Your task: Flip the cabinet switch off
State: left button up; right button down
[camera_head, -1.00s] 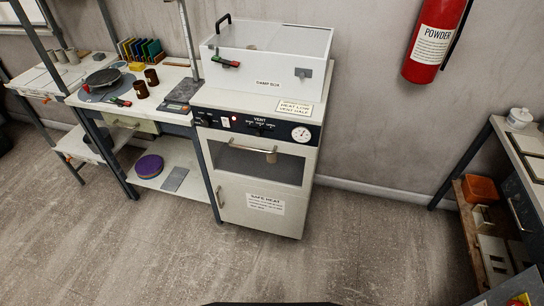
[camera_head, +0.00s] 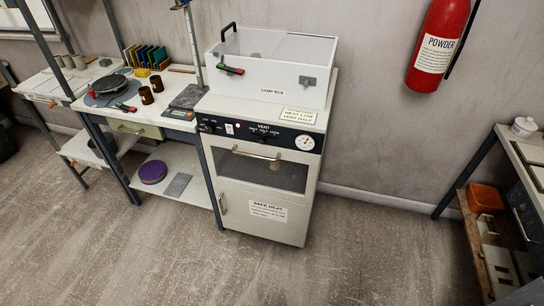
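The cabinet (camera_head: 266,222) stands against the wall near the middle of the head view. It has a dark control panel (camera_head: 259,134) with knobs, VENT markings and a round dial (camera_head: 304,143). A small pale switch (camera_head: 229,129) with a red part sits at the left of the panel; its position is too small to tell. Below the panel is a dark oven window (camera_head: 256,170) with a bar handle (camera_head: 256,154). A white damp box (camera_head: 270,70) sits on top. Neither gripper is in view.
A work table (camera_head: 125,102) with cups, a turntable and tools stands left of the cabinet. A red extinguisher (camera_head: 438,45) hangs on the wall at right. A shelf unit (camera_head: 500,200) stands at the right edge. The floor (camera_head: 200,260) before the cabinet is clear.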

aim_at(229, 127)
jog(key=u, duration=1.5)
jog(key=i, duration=0.7)
jog(key=z, duration=2.65)
